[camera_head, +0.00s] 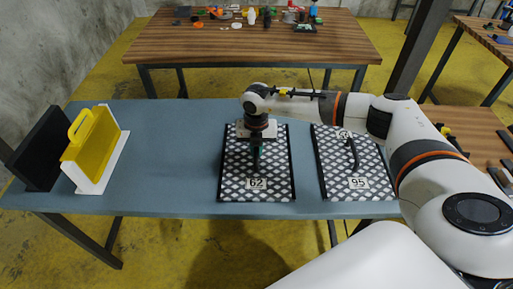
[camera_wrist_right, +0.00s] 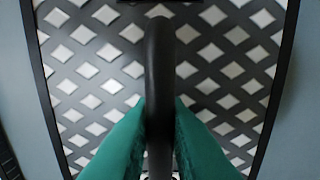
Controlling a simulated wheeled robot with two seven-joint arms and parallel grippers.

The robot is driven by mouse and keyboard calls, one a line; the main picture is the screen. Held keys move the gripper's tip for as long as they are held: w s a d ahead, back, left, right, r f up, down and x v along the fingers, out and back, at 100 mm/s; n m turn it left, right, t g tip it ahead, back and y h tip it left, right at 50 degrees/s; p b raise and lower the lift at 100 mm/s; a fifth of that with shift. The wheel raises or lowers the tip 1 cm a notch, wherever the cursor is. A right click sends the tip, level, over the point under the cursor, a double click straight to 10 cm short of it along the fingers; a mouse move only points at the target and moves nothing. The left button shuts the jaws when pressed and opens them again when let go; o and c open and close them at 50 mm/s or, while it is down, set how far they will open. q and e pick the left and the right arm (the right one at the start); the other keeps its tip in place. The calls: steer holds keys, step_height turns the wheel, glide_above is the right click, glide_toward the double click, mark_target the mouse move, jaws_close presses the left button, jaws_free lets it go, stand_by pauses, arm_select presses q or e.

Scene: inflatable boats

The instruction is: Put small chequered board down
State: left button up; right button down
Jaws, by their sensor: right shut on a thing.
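A small chequered board (camera_head: 257,170) marked 62 lies flat at the middle of the blue-grey table (camera_head: 180,160); I cannot tell whether it touches the top. My right gripper (camera_head: 257,155) points down over it and is shut on its black handle. In the right wrist view, the green fingers (camera_wrist_right: 160,140) close on both sides of the handle (camera_wrist_right: 159,70), with the chequered face (camera_wrist_right: 220,60) below. A second chequered board (camera_head: 350,165) marked 95, with its own black handle, lies to the right. My left gripper is not in view.
A yellow handled panel in a white holder (camera_head: 97,150) and a black panel (camera_head: 40,150) stand at the table's left end. The table is clear between them and board 62. A wooden table (camera_head: 200,45) with small items stands behind.

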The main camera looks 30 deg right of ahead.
steer(key=c, duration=1.4)
jaws_free()
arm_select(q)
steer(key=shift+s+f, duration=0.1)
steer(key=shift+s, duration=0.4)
